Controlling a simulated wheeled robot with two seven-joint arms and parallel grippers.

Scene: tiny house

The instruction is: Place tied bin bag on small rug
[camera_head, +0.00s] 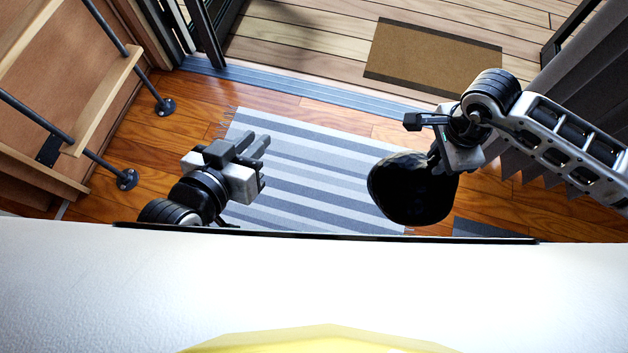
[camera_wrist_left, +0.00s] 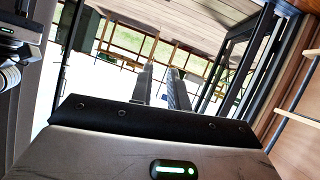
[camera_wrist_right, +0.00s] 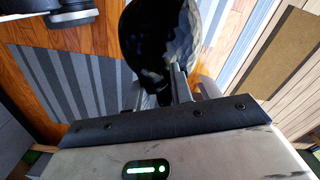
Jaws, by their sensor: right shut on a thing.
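The tied bin bag (camera_head: 410,190) is black and rounded, and hangs from my right gripper (camera_head: 437,152) at the right edge of the rug in the head view. In the right wrist view the bag (camera_wrist_right: 150,35) sits at the fingertips of my right gripper (camera_wrist_right: 160,88), which is shut on it. The small rug (camera_head: 300,160) is striped grey and white and lies on the wooden floor; it also shows in the right wrist view (camera_wrist_right: 90,85). My left gripper (camera_head: 256,148) is over the rug's left part, fingers apart and empty. The left wrist view shows its open fingers (camera_wrist_left: 165,85).
A brown doormat (camera_head: 432,58) lies on the deck beyond the door sill (camera_head: 300,88). Wooden steps with dark rails (camera_head: 100,95) stand at the left. A grey pleated curtain (camera_head: 570,85) hangs at the right.

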